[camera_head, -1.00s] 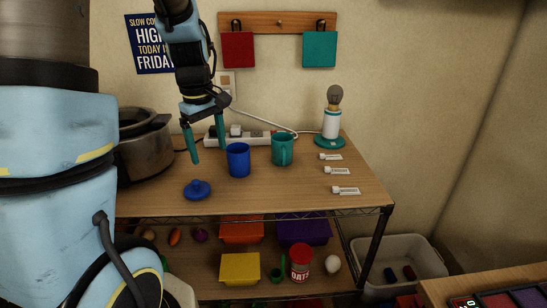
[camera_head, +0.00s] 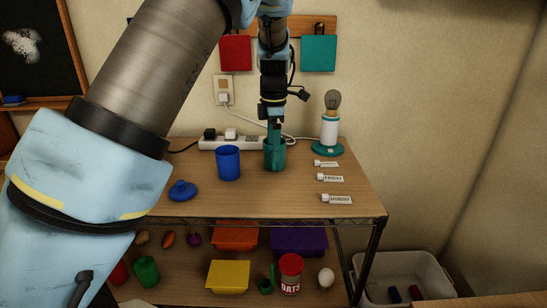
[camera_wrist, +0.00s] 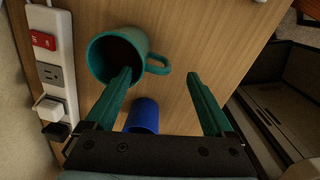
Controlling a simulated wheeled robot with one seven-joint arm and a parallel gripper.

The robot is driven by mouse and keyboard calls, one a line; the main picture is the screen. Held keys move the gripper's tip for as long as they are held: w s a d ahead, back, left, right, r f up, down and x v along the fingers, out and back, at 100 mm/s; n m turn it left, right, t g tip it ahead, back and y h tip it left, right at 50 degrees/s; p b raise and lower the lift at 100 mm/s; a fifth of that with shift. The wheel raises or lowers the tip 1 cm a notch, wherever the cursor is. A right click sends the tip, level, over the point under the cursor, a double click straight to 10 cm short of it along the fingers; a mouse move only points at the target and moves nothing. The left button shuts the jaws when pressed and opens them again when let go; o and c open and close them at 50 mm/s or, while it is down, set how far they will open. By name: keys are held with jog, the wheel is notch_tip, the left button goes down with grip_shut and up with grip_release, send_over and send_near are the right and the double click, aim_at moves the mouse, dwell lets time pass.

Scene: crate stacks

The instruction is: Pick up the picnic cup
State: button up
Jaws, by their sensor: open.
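Two cups stand upright on the table: a blue cup (camera_head: 228,164) and a teal mug (camera_head: 273,158) to its right. No label shows which is the picnic cup. In the wrist view the teal mug (camera_wrist: 97,65) shows its open mouth and a side handle, and the blue cup (camera_wrist: 143,115) lies partly behind my gripper's base. My gripper (camera_wrist: 158,74) is open and points down over the teal mug. One fingertip overlaps the mug's mouth; the other is outside, past the handle. Whether a finger touches the mug I cannot tell. My gripper (camera_head: 275,138) hides part of its rim in the head view.
A power strip (camera_head: 238,143) lies behind the cups. A blue lid (camera_head: 183,190) is at front left, a lamp (camera_head: 330,130) at back right, and several white tags (camera_head: 330,178) along the right. The table front between lid and tags is clear.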

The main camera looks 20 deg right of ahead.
aim_at(269, 164)
jog(key=shift+w+d+f+p, duration=0.15)
jog(key=shift+f+p, duration=0.4)
jog(key=shift+f, duration=1)
jog(key=shift+w+a+f+p, duration=0.15)
jog(key=shift+f+p, duration=0.35)
jog(key=shift+f, duration=1)
jog(key=shift+d, duration=0.1)
jog(key=shift+c, duration=0.3)
grip_shut()
jog(key=shift+w, duration=0.1)
